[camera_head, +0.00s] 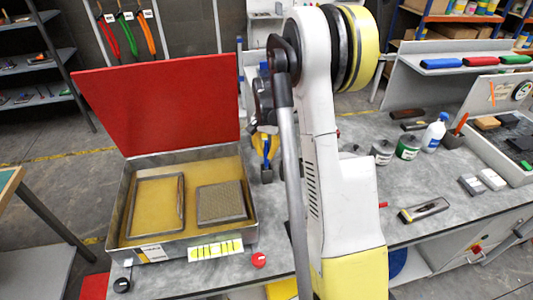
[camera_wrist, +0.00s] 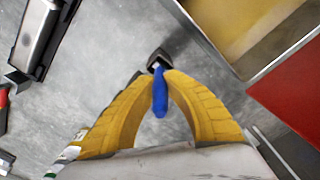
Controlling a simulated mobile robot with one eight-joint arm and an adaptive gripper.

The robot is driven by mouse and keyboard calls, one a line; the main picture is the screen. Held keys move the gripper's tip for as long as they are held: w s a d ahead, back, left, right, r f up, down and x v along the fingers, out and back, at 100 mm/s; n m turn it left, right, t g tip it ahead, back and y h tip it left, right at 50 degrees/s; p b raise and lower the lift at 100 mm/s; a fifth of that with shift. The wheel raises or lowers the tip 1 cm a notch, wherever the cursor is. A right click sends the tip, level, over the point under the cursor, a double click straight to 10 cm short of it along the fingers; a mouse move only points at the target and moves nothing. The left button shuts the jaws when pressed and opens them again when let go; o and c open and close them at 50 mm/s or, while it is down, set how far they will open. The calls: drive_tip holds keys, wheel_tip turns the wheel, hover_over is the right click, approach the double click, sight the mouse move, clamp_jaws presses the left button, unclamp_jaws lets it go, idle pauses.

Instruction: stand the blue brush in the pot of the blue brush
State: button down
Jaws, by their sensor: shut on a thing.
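My gripper (camera_wrist: 160,82) has two yellow fingers, shut on the blue brush (camera_wrist: 160,98) by its handle. In the head view my gripper (camera_head: 265,142) is left of my white arm, and the blue brush (camera_head: 266,148) points down between the fingers. A small dark pot (camera_head: 267,174) stands on the grey bench directly below the brush. In the wrist view the pot (camera_wrist: 158,56) is just past the fingertips, and the brush's lower end meets it. I cannot tell how deep the brush is in the pot.
An open metal case (camera_head: 185,249) with a red lid (camera_head: 160,105) stands close left of the pot. Tins (camera_head: 408,148), a white bottle (camera_head: 434,133) and a dark pot with a red-handled tool (camera_head: 454,138) are at the right. My arm hides the bench middle.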

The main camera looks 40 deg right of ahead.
drive_tip(key=c, duration=1.5)
unclamp_jaws()
drive_tip(key=shift+o, duration=0.2)
wheel_tip(320, 180, up, 12)
